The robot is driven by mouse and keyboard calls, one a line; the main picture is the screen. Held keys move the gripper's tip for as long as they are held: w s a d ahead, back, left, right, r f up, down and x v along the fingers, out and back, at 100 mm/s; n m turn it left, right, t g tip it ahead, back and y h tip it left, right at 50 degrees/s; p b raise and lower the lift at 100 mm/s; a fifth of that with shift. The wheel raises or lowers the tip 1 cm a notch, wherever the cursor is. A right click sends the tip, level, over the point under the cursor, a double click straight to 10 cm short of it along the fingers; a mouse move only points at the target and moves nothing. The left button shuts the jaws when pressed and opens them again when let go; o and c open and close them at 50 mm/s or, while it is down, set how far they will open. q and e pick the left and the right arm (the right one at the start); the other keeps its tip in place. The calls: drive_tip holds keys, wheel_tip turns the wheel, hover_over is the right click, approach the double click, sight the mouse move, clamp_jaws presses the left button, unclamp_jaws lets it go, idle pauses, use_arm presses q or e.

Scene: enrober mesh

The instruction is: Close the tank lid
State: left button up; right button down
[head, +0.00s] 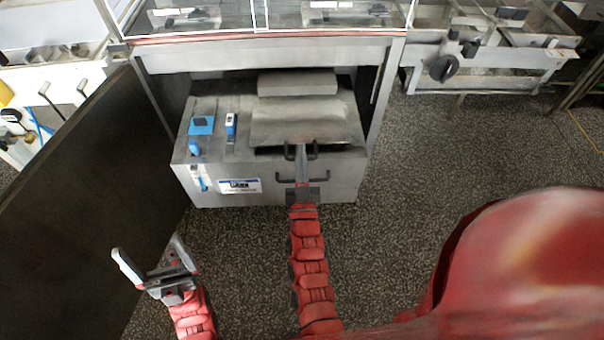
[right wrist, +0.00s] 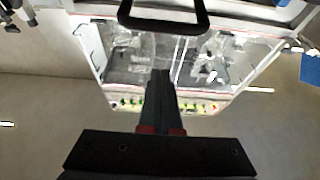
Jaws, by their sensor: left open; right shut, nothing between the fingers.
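The tank (head: 275,185) is a grey metal box under the glazed machine. Its flat grey lid (head: 300,118) lies over the right part of the top, with a dark gap under its front edge. A dark handle (head: 312,151) stands at that edge; a dark handle loop also crosses the top of the right wrist view (right wrist: 165,24). My right gripper (head: 302,152) is shut and empty, its fingertips at the lid's front edge by the handle; I cannot tell whether they touch. In the right wrist view its fingers (right wrist: 160,78) are together. My left gripper (head: 154,257) is open and empty, left of the tank.
A second handle (head: 302,180) is on the tank's front. Blue-handled fittings (head: 230,125) stand on the tank's top left. A dark open panel (head: 80,200) rises at the left, close to my left gripper.

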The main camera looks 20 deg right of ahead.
drive_tip(key=shift+w+d+f, duration=0.1)
drive_tip(key=shift+w+f, duration=0.05)
drive_tip(key=shift+f, duration=0.85)
drive_tip(key=shift+w+d+f, duration=0.1)
drive_tip(key=shift+f, duration=0.85)
drive_tip(key=shift+a, duration=0.1)
drive_tip(key=shift+t, duration=0.7)
drive_tip(key=f+b, duration=0.4)
drive_tip(key=b, duration=0.1)
drive_tip(key=shift+s+f+b, duration=0.15)
drive_tip(key=shift+s+b, duration=0.05)
drive_tip(key=shift+b, duration=0.2)
